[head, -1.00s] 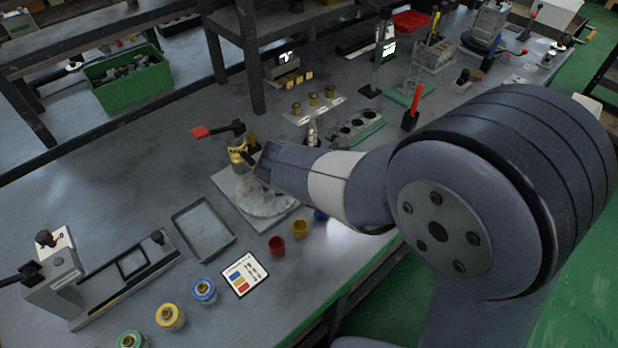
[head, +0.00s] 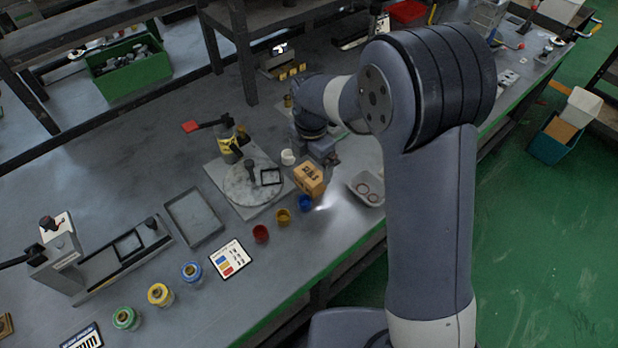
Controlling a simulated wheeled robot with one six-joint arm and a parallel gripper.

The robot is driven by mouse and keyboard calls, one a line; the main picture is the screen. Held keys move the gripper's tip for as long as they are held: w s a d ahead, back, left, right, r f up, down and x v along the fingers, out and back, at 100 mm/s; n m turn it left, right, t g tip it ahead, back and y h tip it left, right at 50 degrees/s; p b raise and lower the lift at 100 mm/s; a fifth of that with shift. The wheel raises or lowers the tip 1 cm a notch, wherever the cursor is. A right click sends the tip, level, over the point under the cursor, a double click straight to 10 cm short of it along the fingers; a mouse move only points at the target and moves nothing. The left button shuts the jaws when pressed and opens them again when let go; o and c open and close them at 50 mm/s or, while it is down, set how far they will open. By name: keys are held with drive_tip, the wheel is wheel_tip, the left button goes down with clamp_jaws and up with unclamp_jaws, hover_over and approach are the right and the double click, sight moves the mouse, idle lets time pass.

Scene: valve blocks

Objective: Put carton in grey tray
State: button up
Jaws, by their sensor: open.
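A small brown carton (head: 310,178) with dark print stands on the bench beside the blue cup. My gripper (head: 322,158) is open, pointing down just behind the carton. The fingertips are small and partly hidden, and I cannot tell whether they touch it. An empty, shallow, rectangular grey tray (head: 178,204) lies on the bench to the left, beyond the round turntable plate.
A turntable plate (head: 243,188) with a black frame sits between tray and carton. Red (head: 261,233), yellow (head: 283,216) and blue (head: 305,203) cups line the front. A pale dish (head: 354,189) with rings is right of the carton. A white cup (head: 288,157) stands behind.

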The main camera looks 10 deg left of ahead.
sight(310, 173)
drive_tip(key=f, duration=0.3)
drive_tip(key=f+p, duration=0.1)
drive_tip(key=f, duration=0.1)
drive_tip(key=shift+s+f, duration=0.35)
drive_tip(key=shift+s, duration=0.05)
drive_tip(key=c, duration=1.2)
drive_tip(key=shift+r, duration=0.1)
